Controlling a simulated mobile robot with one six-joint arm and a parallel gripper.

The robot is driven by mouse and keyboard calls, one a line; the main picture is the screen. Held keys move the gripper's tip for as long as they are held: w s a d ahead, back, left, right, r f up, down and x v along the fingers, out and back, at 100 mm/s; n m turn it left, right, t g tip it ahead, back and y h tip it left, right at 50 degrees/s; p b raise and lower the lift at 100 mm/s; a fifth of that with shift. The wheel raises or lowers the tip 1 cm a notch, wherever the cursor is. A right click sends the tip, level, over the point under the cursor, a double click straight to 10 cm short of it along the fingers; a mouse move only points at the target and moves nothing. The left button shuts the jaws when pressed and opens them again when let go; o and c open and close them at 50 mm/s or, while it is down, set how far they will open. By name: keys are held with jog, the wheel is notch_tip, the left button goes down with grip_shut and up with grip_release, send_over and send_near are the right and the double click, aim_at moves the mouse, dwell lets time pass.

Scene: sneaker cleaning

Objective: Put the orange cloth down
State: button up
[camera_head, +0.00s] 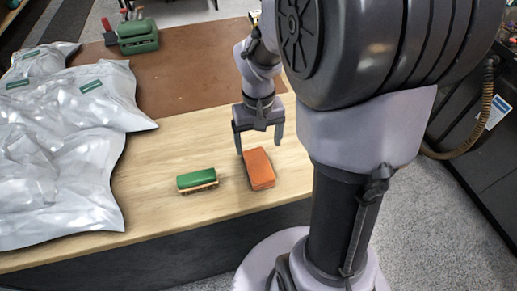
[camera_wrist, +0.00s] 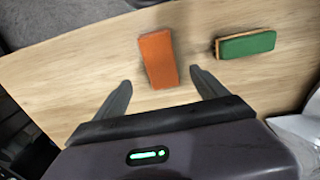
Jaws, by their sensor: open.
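The orange cloth (camera_head: 259,169) is a folded block lying flat on the wooden table near its front edge. It also shows in the wrist view (camera_wrist: 159,59), beyond the fingertips and between their lines. My gripper (camera_head: 259,145) is open and empty, just behind and above the cloth in the head view. Whether a fingertip touches the cloth is hard to tell.
A green-topped brush (camera_head: 197,180) lies just left of the cloth. Silvery bags (camera_head: 70,130) cover the table's left side. A brown mat (camera_head: 190,75) and a green object (camera_head: 138,37) are behind. Bare wood (camera_head: 160,225) lies in front of the brush.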

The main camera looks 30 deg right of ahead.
jog(key=s+a+r+m+t+y, duration=0.1)
jog(key=s+a+r+t, duration=0.4)
jog(key=s+a+r, duration=0.6)
jog(key=a+r+y, duration=0.1)
jog(key=a+r, duration=0.2)
jog(key=shift+s+a+t, duration=0.15)
jog(key=shift+a+t, duration=0.2)
jog(key=shift+t, duration=0.05)
